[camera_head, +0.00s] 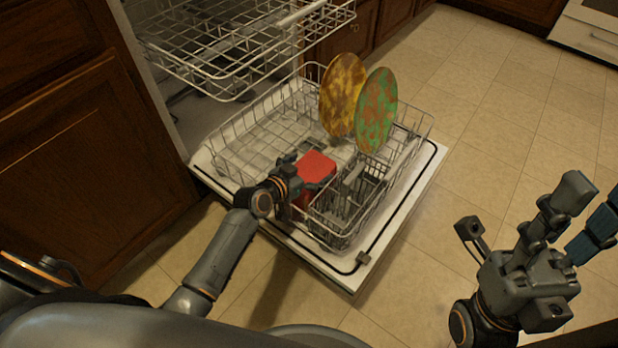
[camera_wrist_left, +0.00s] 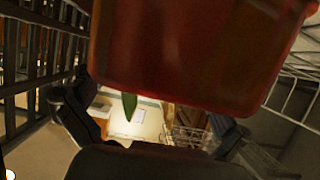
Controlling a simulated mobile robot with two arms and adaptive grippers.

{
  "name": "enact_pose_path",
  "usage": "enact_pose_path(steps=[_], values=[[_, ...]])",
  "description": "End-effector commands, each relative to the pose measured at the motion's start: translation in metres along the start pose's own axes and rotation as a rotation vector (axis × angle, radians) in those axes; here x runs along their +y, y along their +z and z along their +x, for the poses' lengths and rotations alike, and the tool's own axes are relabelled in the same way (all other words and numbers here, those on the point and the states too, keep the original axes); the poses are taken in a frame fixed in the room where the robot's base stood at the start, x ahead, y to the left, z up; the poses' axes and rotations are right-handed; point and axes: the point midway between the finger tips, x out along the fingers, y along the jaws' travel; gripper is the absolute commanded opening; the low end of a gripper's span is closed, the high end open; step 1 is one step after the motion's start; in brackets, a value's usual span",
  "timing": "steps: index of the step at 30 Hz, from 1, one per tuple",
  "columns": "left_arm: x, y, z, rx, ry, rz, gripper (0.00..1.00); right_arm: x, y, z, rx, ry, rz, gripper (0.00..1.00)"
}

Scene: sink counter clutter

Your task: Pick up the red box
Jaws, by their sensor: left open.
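The red box (camera_head: 317,166) is in the lower dishwasher rack, near its front, left of the grey cutlery basket. My left gripper (camera_head: 293,174) reaches in from the left and is right at the box's near left side. In the left wrist view the red box (camera_wrist_left: 190,50) fills the upper middle, very close to the camera. The two fingers of my left gripper (camera_wrist_left: 147,112) are apart, one to the left and one to the right below the box. I cannot tell whether they touch it. My right gripper (camera_head: 597,194) is open and empty over the floor.
The lower rack (camera_head: 232,140) sits on the open dishwasher door (camera_head: 436,172). A yellow-brown plate (camera_head: 341,95) and a green-brown plate (camera_head: 376,112) stand upright in it. The upper rack (camera_head: 235,45) hangs above at the back. The tiled floor (camera_head: 480,110) to the right is clear.

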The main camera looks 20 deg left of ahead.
Motion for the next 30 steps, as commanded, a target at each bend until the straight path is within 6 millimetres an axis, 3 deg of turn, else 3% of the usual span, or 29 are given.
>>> enact_pose_path(steps=[4,9,11,20,23,29,30], values=[[0.0,-0.001,-0.001,0.0,0.0,0.0,1.0,0.0,0.0,0.001,0.0,0.0,0.0,0.4],[0.0,0.0,-0.001,0.0,-0.001,0.0,0.65,0.0,0.0,0.001,0.0,0.0,0.0,0.4],[0.0,0.0,-0.001,0.0,-0.001,0.0,0.57,0.0,0.0,0.001,0.0,0.0,0.0,0.4],[0.0,-0.004,-0.002,0.001,-0.001,0.0,0.57,0.0,-0.001,0.004,0.0,0.0,0.0,0.4],[-0.001,-0.015,-0.007,0.002,-0.001,0.001,0.57,0.0,-0.002,0.011,0.0,0.0,0.0,0.4],[0.0,-0.06,-0.025,0.004,-0.001,0.002,0.57,0.0,-0.009,0.04,0.002,0.0,0.0,0.4],[0.0,-0.056,-0.024,0.0,-0.001,0.001,0.57,0.001,-0.001,0.037,-0.035,0.0,-0.003,0.4]])
